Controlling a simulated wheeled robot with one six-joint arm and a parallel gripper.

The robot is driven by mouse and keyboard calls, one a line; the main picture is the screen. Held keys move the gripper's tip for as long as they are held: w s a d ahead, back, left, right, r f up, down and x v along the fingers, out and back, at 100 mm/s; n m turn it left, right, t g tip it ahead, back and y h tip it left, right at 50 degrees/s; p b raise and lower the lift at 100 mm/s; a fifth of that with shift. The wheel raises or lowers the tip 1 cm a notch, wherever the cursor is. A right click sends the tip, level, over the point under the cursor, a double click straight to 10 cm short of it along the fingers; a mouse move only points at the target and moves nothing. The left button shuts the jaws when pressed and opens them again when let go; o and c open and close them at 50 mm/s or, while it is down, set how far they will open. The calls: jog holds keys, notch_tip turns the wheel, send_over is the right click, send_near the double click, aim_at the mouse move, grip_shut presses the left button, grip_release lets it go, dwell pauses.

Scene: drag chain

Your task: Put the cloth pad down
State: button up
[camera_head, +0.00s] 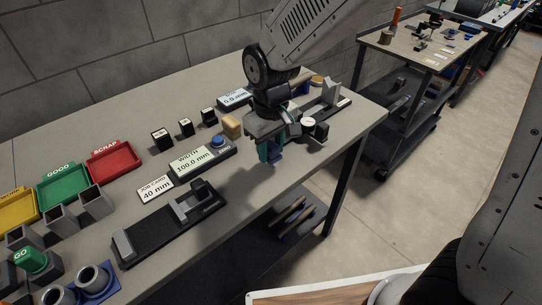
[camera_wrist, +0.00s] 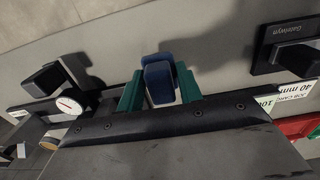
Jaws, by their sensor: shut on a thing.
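The cloth pad is a dark blue, thick folded piece (camera_wrist: 158,80), seen in the wrist view between the two green fingers of my gripper (camera_wrist: 158,92). In the head view a little of its blue (camera_head: 276,153) shows below the wrist, beside the teal fingers of my gripper (camera_head: 267,150). My gripper is shut on it and appears to hold it above the table's right part, near the front edge. The exact gap to the table (camera_head: 240,180) is hard to tell. Much of the pad is hidden by the fingers in the head view.
A dial gauge stand (camera_head: 318,127) is close to the right of my gripper. A width display (camera_head: 195,160) with a blue button and a black slide fixture (camera_head: 170,225) lie to the left. Red (camera_head: 114,160) and green (camera_head: 63,187) trays stand farther left. Bare tabletop lies front-left of my gripper.

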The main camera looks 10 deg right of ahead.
aim_at(271, 158)
jog(key=shift+f, duration=1.65)
jog(key=shift+f, duration=0.15)
jog(key=o, duration=1)
notch_tip(271, 158, up, 12)
jog(key=shift+r, duration=0.2)
jog(key=s+d+r+m, duration=0.2)
jog(key=s+d+r, duration=0.15)
jog(key=d, duration=0.35)
jog(key=s+d+r+m, duration=0.1)
jog(key=s+d+r, duration=0.2)
jog(key=s+d, duration=0.25)
jog(key=s+d+m, duration=0.1)
jog(key=s+d, duration=0.1)
jog(key=s, duration=0.1)
jog(key=s+d+m, duration=0.1)
jog(key=s+d, duration=0.2)
jog(key=s, duration=0.1)
jog(key=s+d+m+t, duration=0.1)
jog(key=s+d, duration=0.2)
jog(key=shift+s+f+m, duration=0.25)
jog(key=shift+m, duration=0.15)
